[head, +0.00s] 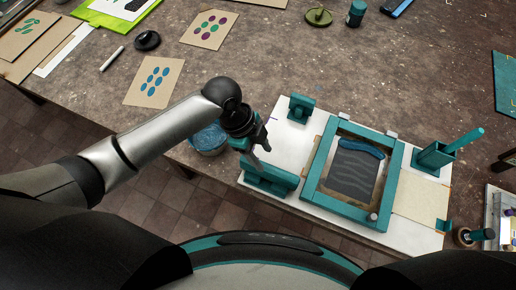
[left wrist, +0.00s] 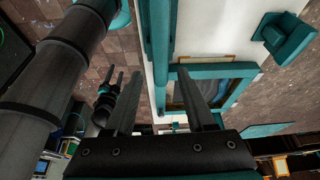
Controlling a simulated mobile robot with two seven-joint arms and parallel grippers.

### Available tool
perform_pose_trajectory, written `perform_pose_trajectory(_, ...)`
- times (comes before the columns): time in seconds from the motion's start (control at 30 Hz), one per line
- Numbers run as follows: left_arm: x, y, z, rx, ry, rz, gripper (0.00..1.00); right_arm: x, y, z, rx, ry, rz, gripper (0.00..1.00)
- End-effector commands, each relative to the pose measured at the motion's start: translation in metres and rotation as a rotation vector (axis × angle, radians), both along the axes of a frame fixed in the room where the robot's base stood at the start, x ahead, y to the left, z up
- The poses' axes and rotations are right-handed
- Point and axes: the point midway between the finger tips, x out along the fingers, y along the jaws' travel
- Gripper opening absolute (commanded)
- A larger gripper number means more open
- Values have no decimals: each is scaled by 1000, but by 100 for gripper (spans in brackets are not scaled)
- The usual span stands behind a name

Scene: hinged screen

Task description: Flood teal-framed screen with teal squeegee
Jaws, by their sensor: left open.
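The teal-framed screen (head: 311,187) lies flat on the white board right of centre, with a band of blue ink (head: 360,147) at the far end of its mesh. A teal block (head: 436,157) with a slanting teal handle (head: 466,138) stands right of the screen; I cannot tell whether this is the squeegee. My left gripper (head: 258,141) is open, left of the screen above the near teal hinge clamp (head: 268,180). In the left wrist view its spread fingers (left wrist: 163,100) have the screen frame (left wrist: 215,72) beyond them. A small dark pronged shape there may be my right gripper.
A second teal clamp (head: 300,108) stands at the board's far left corner. A blue bowl (head: 209,140) sits behind the left arm. Printed cards (head: 154,82) lie at the far left. A small pot (head: 466,236) stands at the near right.

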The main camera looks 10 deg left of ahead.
Motion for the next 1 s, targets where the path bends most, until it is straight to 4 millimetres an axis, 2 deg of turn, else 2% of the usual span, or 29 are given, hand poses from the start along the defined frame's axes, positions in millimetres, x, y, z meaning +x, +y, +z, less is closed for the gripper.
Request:
perform_pose_trajectory(0.2,7,9,-5,14,2,-64,55,0,0,0,0,0,0,50)
perform_pose_trajectory(0.37,5,6,-12,13,5,-64,55,0,0,0,0,0,0,50)
perform_pose_trajectory(0.53,3,0,-29,14,4,-63,55,0,0,0,0,0,0,50)
perform_pose_trajectory(0.6,3,-3,-41,12,2,-64,55,0,0,-15,0,0,0,50)
perform_pose_trajectory(0.93,-3,-18,-84,12,2,-64,55,0,0,-58,0,1,-1,50)
perform_pose_trajectory(1.0,-2,-17,-78,14,2,-63,48,-1,0,-52,0,2,-1,50)
